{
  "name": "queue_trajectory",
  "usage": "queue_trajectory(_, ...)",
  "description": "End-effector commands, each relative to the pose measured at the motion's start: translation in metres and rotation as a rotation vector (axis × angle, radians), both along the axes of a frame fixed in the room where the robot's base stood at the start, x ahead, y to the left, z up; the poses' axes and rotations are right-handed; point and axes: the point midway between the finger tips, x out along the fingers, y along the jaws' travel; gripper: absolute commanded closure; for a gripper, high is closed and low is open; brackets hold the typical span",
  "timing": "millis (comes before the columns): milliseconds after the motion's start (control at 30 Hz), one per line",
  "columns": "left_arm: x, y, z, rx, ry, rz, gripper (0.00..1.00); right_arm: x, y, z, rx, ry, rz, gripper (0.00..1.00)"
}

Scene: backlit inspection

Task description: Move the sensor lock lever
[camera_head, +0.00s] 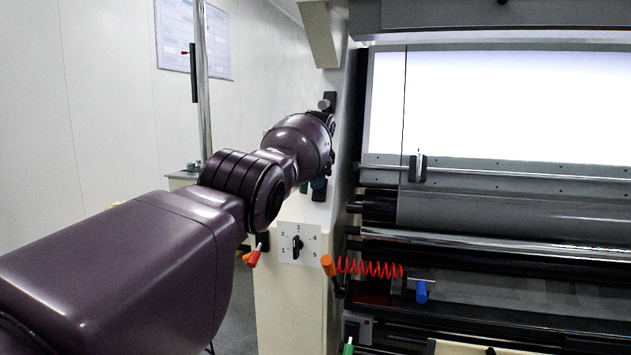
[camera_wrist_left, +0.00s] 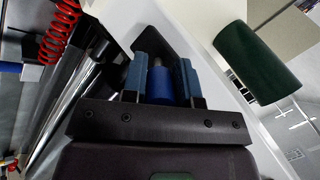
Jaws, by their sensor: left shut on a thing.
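My left gripper (camera_wrist_left: 160,68) is shut on a blue handle (camera_wrist_left: 161,89) in the left wrist view, with a blue-grey finger on each side of it. The handle is a short cylinder with a grey tip, in front of a dark plate on the pale machine frame. No label shows, so I cannot tell from the picture whether it is the sensor lock lever. In the head view my left arm reaches to the frame's upper part, and its wrist hides the fingers. My right gripper is not in view.
A dark green cylinder (camera_wrist_left: 257,57) stands close beside the left gripper. A numbered dial (camera_head: 297,243), a red-tipped lever (camera_head: 253,257), an orange handle (camera_head: 328,265) and a red coiled cord (camera_head: 370,268) are lower down. Rollers and a bright panel (camera_head: 500,105) lie right.

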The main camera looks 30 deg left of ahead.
Motion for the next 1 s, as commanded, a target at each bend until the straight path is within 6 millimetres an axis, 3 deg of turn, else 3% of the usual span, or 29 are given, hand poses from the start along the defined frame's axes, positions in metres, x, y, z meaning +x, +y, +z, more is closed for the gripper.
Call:
queue_trajectory(200, 0.000, 0.000, -0.001, 0.001, 0.002, 0.000, 1.00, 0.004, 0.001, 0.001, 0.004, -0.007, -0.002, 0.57)
queue_trajectory(233, 0.000, 0.000, -0.001, 0.001, 0.002, 0.000, 0.71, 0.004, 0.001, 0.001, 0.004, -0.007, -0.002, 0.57)
queue_trajectory(400, 0.000, 0.000, -0.001, 0.001, 0.001, 0.000, 0.47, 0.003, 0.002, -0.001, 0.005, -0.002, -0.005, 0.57)
queue_trajectory(733, -0.002, -0.001, 0.004, 0.001, -0.002, 0.000, 0.47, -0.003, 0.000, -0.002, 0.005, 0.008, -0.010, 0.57)
queue_trajectory(1000, -0.017, -0.010, 0.040, 0.002, -0.010, -0.001, 0.47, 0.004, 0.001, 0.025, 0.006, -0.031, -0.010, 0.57)
